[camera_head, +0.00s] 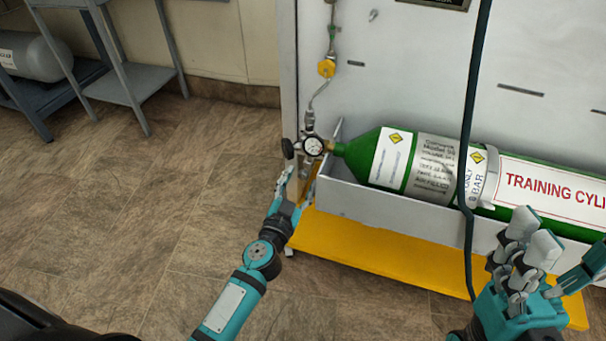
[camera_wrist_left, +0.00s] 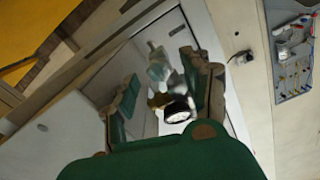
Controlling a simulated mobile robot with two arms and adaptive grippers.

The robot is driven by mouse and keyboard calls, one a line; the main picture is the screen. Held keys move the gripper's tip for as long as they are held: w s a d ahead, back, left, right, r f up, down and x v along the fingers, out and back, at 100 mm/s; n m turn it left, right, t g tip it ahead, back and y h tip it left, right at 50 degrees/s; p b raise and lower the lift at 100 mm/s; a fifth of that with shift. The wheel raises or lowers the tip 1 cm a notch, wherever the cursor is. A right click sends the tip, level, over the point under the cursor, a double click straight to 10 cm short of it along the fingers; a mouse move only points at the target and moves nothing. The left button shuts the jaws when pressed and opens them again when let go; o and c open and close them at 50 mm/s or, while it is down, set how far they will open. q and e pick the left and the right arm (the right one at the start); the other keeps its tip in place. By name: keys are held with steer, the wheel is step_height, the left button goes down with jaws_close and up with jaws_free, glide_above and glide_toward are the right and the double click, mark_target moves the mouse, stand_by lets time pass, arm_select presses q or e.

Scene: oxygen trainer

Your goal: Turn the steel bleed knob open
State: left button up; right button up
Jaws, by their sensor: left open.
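The regulator (camera_head: 312,146) with its round white gauge joins the neck of the green cylinder (camera_head: 364,155) in the head view. A black knob (camera_head: 288,148) sticks out on its left. I cannot clearly single out the steel bleed knob; small metal parts lie around the gauge. My left gripper (camera_head: 292,184) is open just below and left of the gauge. In the left wrist view the gauge (camera_wrist_left: 177,111) and metal fittings (camera_wrist_left: 156,52) show between the open fingers, with no visible grip on them. My right gripper (camera_head: 524,255) is in front of the cylinder, its jaw opening unclear.
The cylinder lies in a white trough (camera_head: 395,214) above a yellow base (camera_head: 375,257). A dark hose (camera_head: 470,120) hangs before it. A yellow fitting (camera_head: 326,68) sits on the pipe above the regulator. Tiled floor (camera_head: 120,220) is clear at left; a grey shelf stands behind.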

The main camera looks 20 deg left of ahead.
arm_select(q)
steer(key=shift+w, duration=1.4)
steer(key=shift+c, duration=0.4)
jaws_close()
